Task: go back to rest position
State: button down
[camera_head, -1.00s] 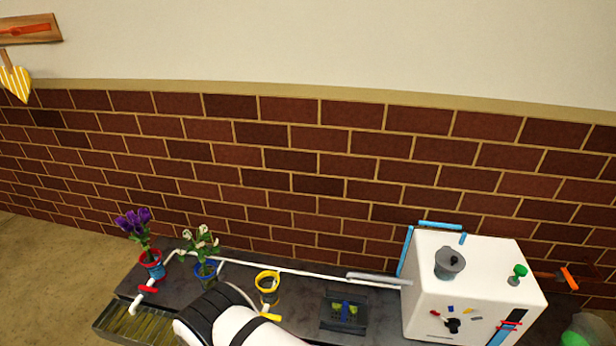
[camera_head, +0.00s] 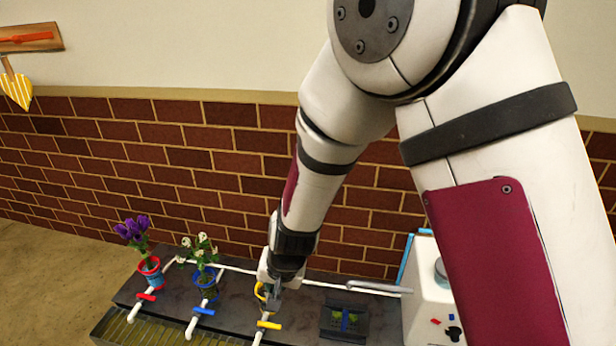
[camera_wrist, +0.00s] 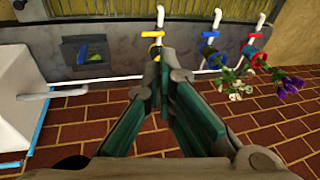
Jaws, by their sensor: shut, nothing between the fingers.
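My gripper (camera_head: 277,292) is over the dark counter at the yellow-rimmed pot's place in the head view, and my arm rises to the right from it. In the wrist view my gripper (camera_wrist: 163,62) has its green-lined fingers together at the tips, with nothing between them. The yellow pot (camera_head: 260,290) is mostly hidden behind my gripper in the head view. I cannot tell whether they touch.
A red pot (camera_head: 150,266) with purple flowers and a blue pot (camera_head: 204,280) with white flowers stand at left on the counter (camera_head: 228,312). White pipes with coloured valves run along it. A dark tray (camera_head: 343,318) and a white box (camera_head: 428,300) are at right. Brick wall stands behind.

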jog(key=s+d+r, duration=0.4)
jog(key=d+r, duration=0.4)
jog(key=r, duration=0.5)
jog(key=s+d+r+g+h, duration=0.1)
jog(key=s+d+r, duration=0.4)
jog(key=s, duration=0.4)
jog(key=s+d+r+n+h, duration=0.1)
jog(key=s+d+r, duration=0.2)
jog(key=s+d, duration=0.45)
jog(key=s+d+r+g, duration=0.1)
jog(key=s+d+r, duration=0.4)
jog(key=s, duration=0.4)
notch_tip(320, 180, up, 28)
jog(key=d+t+p, duration=0.1)
jog(key=t+p, duration=0.2)
jog(key=p, duration=2.4)
jog(key=shift+r+t, duration=0.2)
jog(key=shift+t, duration=0.1)
